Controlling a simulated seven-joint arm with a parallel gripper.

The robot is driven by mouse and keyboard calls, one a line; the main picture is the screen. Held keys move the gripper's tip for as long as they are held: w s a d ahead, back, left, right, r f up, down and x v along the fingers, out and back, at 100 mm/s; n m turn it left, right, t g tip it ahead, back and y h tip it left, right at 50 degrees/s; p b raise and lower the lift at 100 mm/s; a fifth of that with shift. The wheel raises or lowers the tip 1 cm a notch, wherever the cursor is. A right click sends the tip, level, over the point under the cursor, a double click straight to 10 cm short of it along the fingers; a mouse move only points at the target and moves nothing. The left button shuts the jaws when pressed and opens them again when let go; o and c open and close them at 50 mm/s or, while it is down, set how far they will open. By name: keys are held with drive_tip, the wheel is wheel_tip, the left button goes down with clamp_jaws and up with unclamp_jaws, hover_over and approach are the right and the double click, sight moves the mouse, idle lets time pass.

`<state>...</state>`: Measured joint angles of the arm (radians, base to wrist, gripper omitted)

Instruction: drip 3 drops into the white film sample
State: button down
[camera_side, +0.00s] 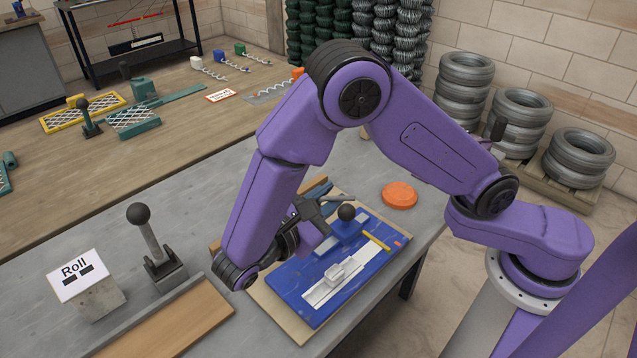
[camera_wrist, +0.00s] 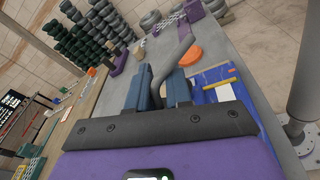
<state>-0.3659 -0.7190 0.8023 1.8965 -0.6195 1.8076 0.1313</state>
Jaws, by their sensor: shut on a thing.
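My gripper (camera_side: 314,208) is above the back left of a blue board (camera_side: 290,291) on the grey bench. Its blue fingers (camera_wrist: 158,88) are shut on a grey bent rod (camera_wrist: 176,54), which sticks out past them. In the side view the rod (camera_side: 340,198) points right, near a black ball knob (camera_side: 346,212). A white strip (camera_side: 318,293) with a small pale block (camera_side: 336,272) lies on the board, apart from the rod. I cannot tell whether this strip is the white film sample. No drops are visible.
An orange disc (camera_side: 399,195) lies right of the board; it also shows in the wrist view (camera_wrist: 191,56). A yellow bar (camera_side: 376,240) is on the board. A black-knobbed lever (camera_side: 150,240) and a block labelled "Roll" (camera_side: 85,285) stand at left.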

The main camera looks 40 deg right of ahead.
wheel_tip(320, 180, down, 8)
drive_tip(key=m+y, duration=0.1)
drive_tip(key=m, duration=0.2)
drive_tip(key=m+y, duration=0.2)
drive_tip(key=m, duration=0.1)
drive_tip(key=shift+s+r+y, duration=0.15)
drive_tip(key=shift+r+y, duration=0.05)
drive_tip(key=shift+y, duration=0.1)
drive_tip(key=shift+m+t, duration=0.3)
drive_tip(key=shift+a+r, duration=0.1)
drive_tip(key=shift+s+r+m+t+y, duration=0.1)
drive_tip(key=shift+m+t+y, duration=0.2)
drive_tip(key=shift+m+y, duration=0.1)
drive_tip(key=shift+s+r+m+t+y, duration=0.25)
drive_tip(key=shift+r+m+t+y, duration=0.25)
drive_tip(key=shift+m+t, duration=0.15)
idle(0.5)
idle(2.3)
